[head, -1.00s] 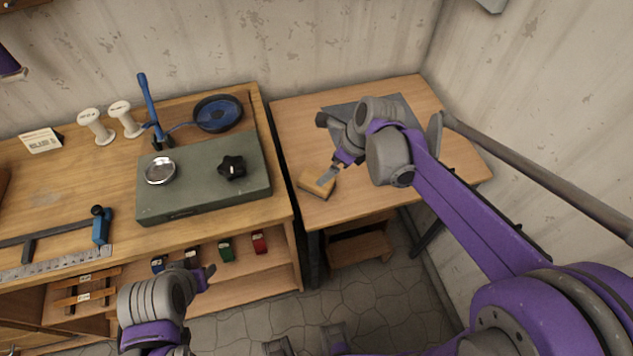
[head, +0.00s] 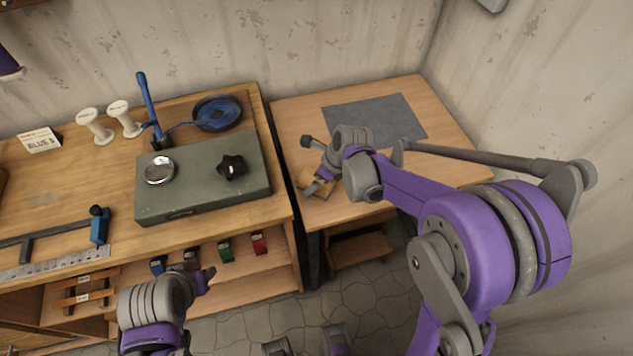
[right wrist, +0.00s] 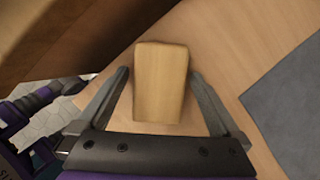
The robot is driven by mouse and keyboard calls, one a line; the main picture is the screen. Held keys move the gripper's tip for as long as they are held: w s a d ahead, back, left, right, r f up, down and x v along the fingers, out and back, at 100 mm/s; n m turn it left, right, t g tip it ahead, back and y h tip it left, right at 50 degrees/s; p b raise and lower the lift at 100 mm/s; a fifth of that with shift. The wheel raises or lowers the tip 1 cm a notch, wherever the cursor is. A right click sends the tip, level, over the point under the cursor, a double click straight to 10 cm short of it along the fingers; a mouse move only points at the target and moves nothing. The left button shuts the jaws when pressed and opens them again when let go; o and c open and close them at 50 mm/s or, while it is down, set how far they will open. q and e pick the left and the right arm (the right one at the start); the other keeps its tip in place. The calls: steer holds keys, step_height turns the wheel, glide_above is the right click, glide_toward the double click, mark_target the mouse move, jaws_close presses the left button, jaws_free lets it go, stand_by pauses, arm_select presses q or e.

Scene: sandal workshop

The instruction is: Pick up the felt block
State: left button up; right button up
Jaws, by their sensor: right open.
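The felt block (head: 307,180) is a tan rectangular block lying on the right-hand wooden table, near its left front corner. In the head view my right gripper (head: 318,184) is over it and partly hides it. In the right wrist view the felt block (right wrist: 161,82) lies between the two spread fingers of my right gripper (right wrist: 160,85), with a gap showing on each side. The right gripper is open and holds nothing. My left gripper (head: 203,278) is low, in front of the left bench's shelf; whether its fingers are apart is unclear.
A grey mat (head: 375,118) lies at the back of the right table (head: 290,112). The left bench carries a green box (head: 200,188) with a metal dish (head: 160,170) and a black knob (head: 231,167). A gap separates the bench and table.

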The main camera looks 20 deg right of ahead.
steer(key=shift+f, duration=0.2)
stand_by(0.6)
steer(key=shift+c, duration=0.3)
steer(key=c, duration=1.4)
steer(key=shift+r, duration=0.3)
step_height(320, 180, up, 10)
steer(key=shift+f+p, duration=0.1)
steer(key=shift+p, duration=0.3)
